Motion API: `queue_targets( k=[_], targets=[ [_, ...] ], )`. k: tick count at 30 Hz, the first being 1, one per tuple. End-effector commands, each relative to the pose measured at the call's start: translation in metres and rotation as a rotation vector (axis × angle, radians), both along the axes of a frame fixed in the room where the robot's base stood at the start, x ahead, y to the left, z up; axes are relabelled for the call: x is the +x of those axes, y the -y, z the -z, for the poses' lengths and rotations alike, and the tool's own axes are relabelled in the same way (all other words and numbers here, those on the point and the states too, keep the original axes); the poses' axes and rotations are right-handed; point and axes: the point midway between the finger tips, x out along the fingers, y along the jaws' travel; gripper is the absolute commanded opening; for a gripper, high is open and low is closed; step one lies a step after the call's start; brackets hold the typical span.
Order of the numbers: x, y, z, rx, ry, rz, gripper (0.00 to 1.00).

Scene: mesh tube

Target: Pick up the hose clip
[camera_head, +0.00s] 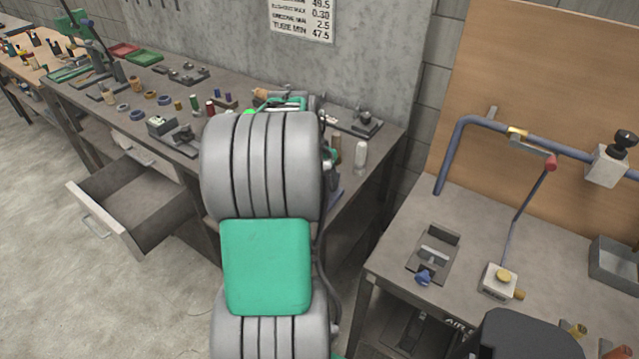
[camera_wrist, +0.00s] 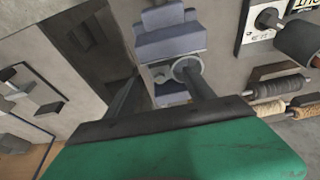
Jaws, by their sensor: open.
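My gripper (camera_wrist: 160,78) is open in the wrist view, with its two dark fingers spread apart beyond the green housing. A small grey ring-like piece (camera_wrist: 187,66), which may be the hose clip, shows at the tip of the right finger. I cannot tell whether they touch. Blue-grey blocks (camera_wrist: 170,40) lie just beyond and between the fingers. Nothing is clearly held. In the head view my own arm covers the gripper and the bench area around it, so no hose clip can be made out there.
The long grey workbench (camera_head: 235,133) carries small tools, spools and fixtures. An open drawer (camera_head: 135,205) juts out at its front left. A second bench (camera_head: 390,235) at right holds a blue tube frame (camera_head: 455,135) and a small clamp block (camera_head: 500,281). Wrapped rolls (camera_wrist: 278,86) lie right of the fingers.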

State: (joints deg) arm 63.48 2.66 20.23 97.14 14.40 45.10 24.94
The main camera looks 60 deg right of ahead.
Motion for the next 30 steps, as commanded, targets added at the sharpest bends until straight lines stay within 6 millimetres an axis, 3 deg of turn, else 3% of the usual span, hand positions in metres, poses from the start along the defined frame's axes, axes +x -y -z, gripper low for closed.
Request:
queue_targets(
  k=[6,13,30],
  targets=[
    [0.001,0.009,0.031,0.002,-0.001,-0.002,0.63],
    [0.002,0.01,0.033,0.0,0.0,-0.002,0.62],
    [0.002,0.01,0.033,0.0,0.0,-0.003,0.15]
  ],
)
